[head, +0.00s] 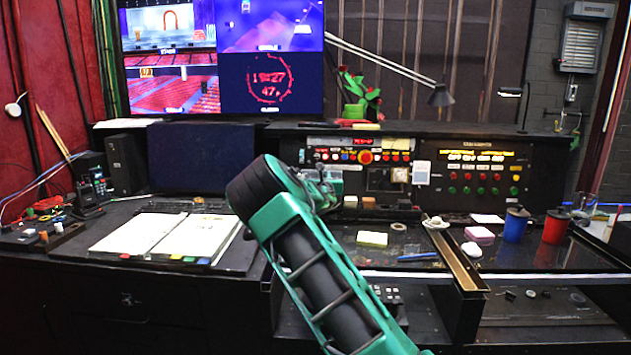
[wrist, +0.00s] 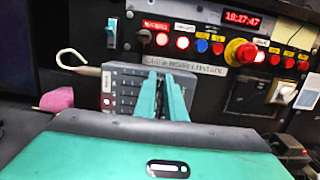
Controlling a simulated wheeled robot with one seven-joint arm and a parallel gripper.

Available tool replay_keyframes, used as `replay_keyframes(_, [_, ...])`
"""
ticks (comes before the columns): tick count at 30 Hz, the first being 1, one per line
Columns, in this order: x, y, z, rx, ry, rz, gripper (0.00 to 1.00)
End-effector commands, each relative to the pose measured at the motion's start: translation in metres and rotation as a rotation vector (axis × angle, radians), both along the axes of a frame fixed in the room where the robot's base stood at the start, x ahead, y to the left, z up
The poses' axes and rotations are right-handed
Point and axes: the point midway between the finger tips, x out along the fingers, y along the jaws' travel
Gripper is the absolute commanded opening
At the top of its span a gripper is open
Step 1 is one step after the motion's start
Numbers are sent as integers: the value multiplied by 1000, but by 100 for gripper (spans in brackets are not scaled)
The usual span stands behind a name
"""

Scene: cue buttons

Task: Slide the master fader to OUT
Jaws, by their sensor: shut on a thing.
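My gripper (head: 330,182) is at the left end of the cue panel on the back desk. In the wrist view its two green fingers (wrist: 166,93) are close together in front of a dark grey unit with keys (wrist: 124,86). The fingers are shut on a small part at the right side of this unit. The fingers hide that part, which I take to be the master fader's knob. The fader's track and its OUT mark cannot be made out in either view.
Above the unit is a row of lit buttons with a big red button (wrist: 240,52) and a red clock display (wrist: 242,18). A pale hook (wrist: 72,60) and a pink block (wrist: 57,100) are at left.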

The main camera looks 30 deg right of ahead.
Motion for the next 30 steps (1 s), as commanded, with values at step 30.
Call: replay_keyframes(30, [-53, 36, -1, 2, 1, -3, 30])
